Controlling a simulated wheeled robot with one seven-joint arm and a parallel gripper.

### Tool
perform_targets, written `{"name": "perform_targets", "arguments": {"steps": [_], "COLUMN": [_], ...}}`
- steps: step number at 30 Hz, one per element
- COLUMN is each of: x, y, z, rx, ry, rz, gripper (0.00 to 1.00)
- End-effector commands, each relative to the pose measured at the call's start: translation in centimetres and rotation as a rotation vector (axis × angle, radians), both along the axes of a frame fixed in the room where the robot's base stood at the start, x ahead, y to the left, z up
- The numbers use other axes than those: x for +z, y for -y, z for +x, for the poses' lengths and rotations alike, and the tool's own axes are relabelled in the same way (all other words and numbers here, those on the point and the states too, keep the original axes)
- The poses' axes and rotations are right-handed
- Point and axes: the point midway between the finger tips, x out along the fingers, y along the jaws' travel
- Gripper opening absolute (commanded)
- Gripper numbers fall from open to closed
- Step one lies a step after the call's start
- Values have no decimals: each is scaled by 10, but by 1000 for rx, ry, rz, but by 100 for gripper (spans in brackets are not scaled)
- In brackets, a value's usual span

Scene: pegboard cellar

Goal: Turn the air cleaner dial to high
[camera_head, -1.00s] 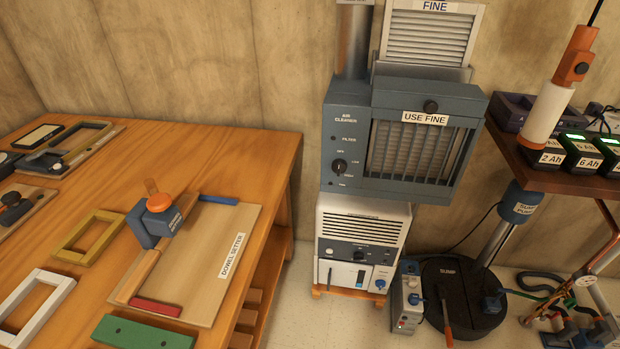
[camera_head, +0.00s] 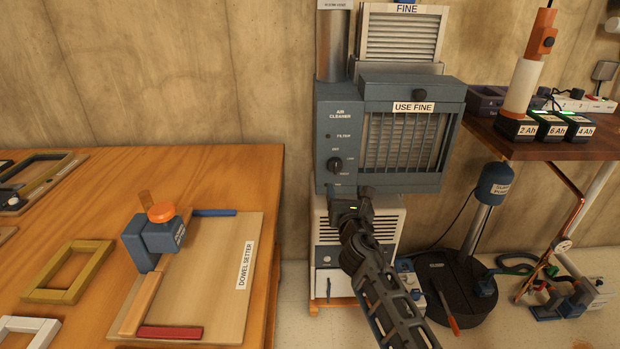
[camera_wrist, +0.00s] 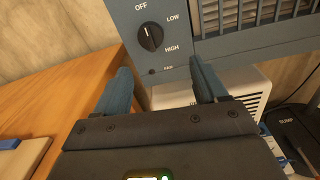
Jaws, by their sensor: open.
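The air cleaner (camera_head: 325,115) is a blue-grey box against the wall with a barred front window. Its round black dial (camera_head: 335,165) is on the left of the front panel. In the wrist view the dial (camera_wrist: 151,37) is ringed by the words OFF, LOW and HIGH. A pale mark on it appears to point up, near OFF. My gripper (camera_head: 350,197) is just below the dial in the head view. In the wrist view my gripper (camera_wrist: 162,78) has its two blue fingers apart and nothing between them. The dial is beyond the fingertips, untouched.
A white vented unit (camera_head: 388,222) stands under the air cleaner, partly behind my arm. The wooden bench (camera_head: 225,165) with a dowel setter board (camera_head: 215,285) is on the left. A battery shelf (camera_head: 555,150) and the black sump (camera_head: 450,285) are on the right.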

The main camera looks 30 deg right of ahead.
Motion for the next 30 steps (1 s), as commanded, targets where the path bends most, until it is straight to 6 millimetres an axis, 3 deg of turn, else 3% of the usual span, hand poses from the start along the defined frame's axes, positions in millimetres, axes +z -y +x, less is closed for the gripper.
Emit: {"name": "perform_targets", "arguments": {"steps": [6,21,30], "x": [13,12,13], "y": [15,50,57], "z": [21,73,84], "rx": [-31,-31,-29], "ry": [-38,-37,-38], "rz": [-100,-99,-100], "gripper": [72,72,72]}}
